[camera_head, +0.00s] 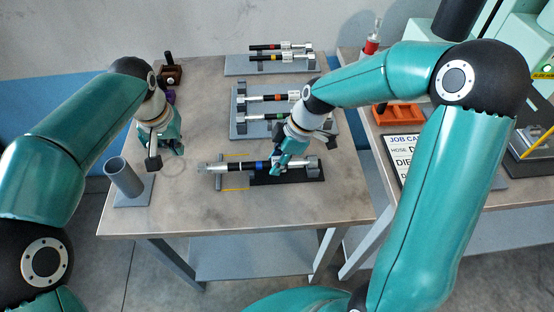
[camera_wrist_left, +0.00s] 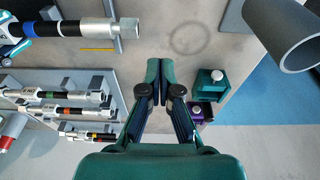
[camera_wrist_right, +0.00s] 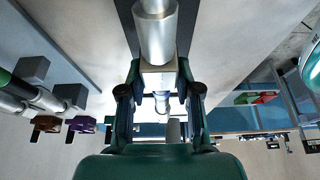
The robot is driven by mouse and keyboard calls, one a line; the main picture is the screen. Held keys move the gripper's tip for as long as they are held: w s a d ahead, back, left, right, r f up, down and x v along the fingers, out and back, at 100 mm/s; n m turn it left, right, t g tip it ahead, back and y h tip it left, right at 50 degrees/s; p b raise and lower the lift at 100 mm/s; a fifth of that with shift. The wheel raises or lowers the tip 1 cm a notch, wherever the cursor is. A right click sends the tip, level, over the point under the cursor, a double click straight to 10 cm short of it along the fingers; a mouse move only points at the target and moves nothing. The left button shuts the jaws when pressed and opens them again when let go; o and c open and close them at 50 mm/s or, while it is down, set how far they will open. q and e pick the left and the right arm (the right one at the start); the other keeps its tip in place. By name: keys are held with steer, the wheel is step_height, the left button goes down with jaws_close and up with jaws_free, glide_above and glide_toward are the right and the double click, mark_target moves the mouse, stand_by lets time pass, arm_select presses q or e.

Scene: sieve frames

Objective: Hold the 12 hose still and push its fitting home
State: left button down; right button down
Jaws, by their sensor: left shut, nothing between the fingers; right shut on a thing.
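A black hose with a blue band (camera_head: 260,167) lies left to right on a black base (camera_head: 300,176) at the front middle of the table. Its silver left end (camera_head: 207,168) passes a grey upright; this end also shows in the left wrist view (camera_wrist_left: 98,28). I cannot read a number on it. My right gripper (camera_head: 276,171) is shut around this hose assembly just right of the blue band. In the right wrist view a silver cylinder (camera_wrist_right: 155,30) extends beyond the fingers. My left gripper (camera_head: 168,158) is shut and empty, left of the silver end and apart from it.
A grey tube on a plate (camera_head: 122,178) stands at the left table edge. Racks with other banded hoses (camera_head: 282,57) are at the back. Small brown (camera_head: 171,74) and purple items stand back left. A job card (camera_head: 402,158) lies on the right table.

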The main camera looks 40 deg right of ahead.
arm_select(q)
steer(key=shift+f, duration=2.55)
steer(key=shift+f, duration=0.1)
steer(key=shift+f, duration=2)
steer(key=shift+s+d, duration=0.1)
steer(key=shift+d, duration=0.1)
steer(key=shift+s+d, duration=0.15)
steer(key=shift+d, duration=0.05)
steer(key=shift+s+d, duration=0.1)
steer(key=shift+d, duration=0.1)
